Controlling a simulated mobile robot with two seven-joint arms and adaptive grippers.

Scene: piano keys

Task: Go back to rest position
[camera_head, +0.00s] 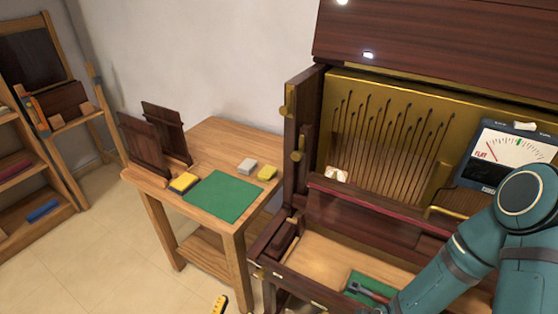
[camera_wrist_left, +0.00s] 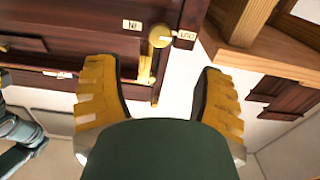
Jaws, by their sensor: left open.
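My left gripper (camera_head: 220,304) shows only as a yellow fingertip at the bottom edge of the head view, in front of the wooden table. In the left wrist view, my left gripper (camera_wrist_left: 159,72) has its two yellow fingers spread wide, with nothing between them. Dark piano wood and a brass knob (camera_wrist_left: 160,36) lie beyond the fingers. My right arm comes in from the right in the head view, in front of the piano. Its gripper is outside the picture.
The opened upright piano (camera_head: 305,130) stands to the right of the table (camera_head: 215,135). The table carries a green mat (camera_head: 226,197), small blocks and dark panels. A shelf (camera_head: 40,200) stands far left. Bare floor (camera_head: 110,255) lies between shelf and table.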

